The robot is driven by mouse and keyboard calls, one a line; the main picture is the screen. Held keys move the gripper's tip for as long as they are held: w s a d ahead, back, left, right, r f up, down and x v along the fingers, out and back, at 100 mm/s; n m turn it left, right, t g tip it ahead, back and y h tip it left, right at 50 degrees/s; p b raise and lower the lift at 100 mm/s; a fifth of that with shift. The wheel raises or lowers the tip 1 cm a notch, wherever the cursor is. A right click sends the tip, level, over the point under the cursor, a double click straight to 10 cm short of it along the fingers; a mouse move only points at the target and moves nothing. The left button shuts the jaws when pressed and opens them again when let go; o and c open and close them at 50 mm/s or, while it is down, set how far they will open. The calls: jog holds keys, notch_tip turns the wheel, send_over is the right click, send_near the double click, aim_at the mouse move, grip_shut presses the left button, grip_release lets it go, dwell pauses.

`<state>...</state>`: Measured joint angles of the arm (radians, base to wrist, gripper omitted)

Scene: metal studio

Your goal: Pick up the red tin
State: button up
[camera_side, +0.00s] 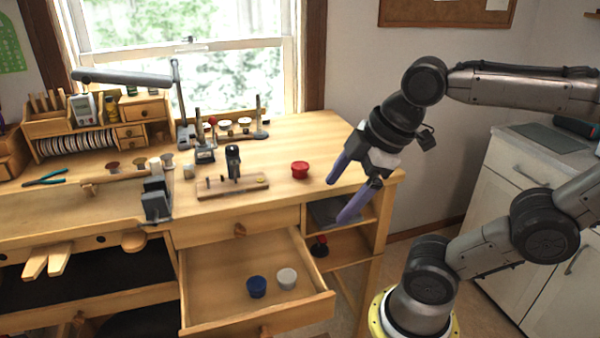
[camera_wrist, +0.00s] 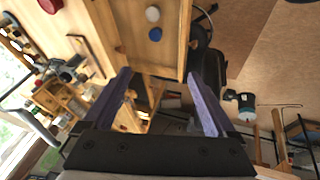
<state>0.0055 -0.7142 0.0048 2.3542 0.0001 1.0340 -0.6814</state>
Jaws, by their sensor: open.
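The red tin (camera_side: 300,170) is a small, round, bright red tin standing on the right part of the wooden bench top (camera_side: 330,135). My gripper (camera_side: 342,200) is in the air by the bench's right end, to the right of the tin and apart from it. Its two purple fingers are spread, with nothing between them. In the wrist view my gripper (camera_wrist: 163,90) also shows its fingers wide apart.
An open drawer (camera_side: 210,315) juts out below, holding a blue tin (camera_side: 257,287) and a white tin (camera_side: 287,278). A wooden board with a dark tool (camera_side: 233,165) lies left of the red tin. Bench top behind and right of the tin is clear.

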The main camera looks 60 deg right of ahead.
jog(key=w+d+r+n+g, duration=0.1)
jog(key=w+d+r+n, duration=0.2)
jog(key=w+r+n, duration=0.45)
jog(key=n+g, duration=0.4)
send_over(300, 165)
jog(key=f, duration=1.5)
jog(key=shift+s+d+f, duration=0.15)
jog(key=shift+s+f, duration=0.15)
jog(key=shift+s, duration=0.05)
jog(key=shift+w+a+f, duration=0.1)
jog(key=shift+w+f, duration=0.1)
jog(key=shift+f, duration=1.2)
jog(key=shift+w+a+f, duration=0.1)
jog(key=shift+w+f, duration=0.1)
jog(key=shift+f, duration=1.15)
jog(key=c, duration=1.3)
jog(key=shift+r, duration=0.1)
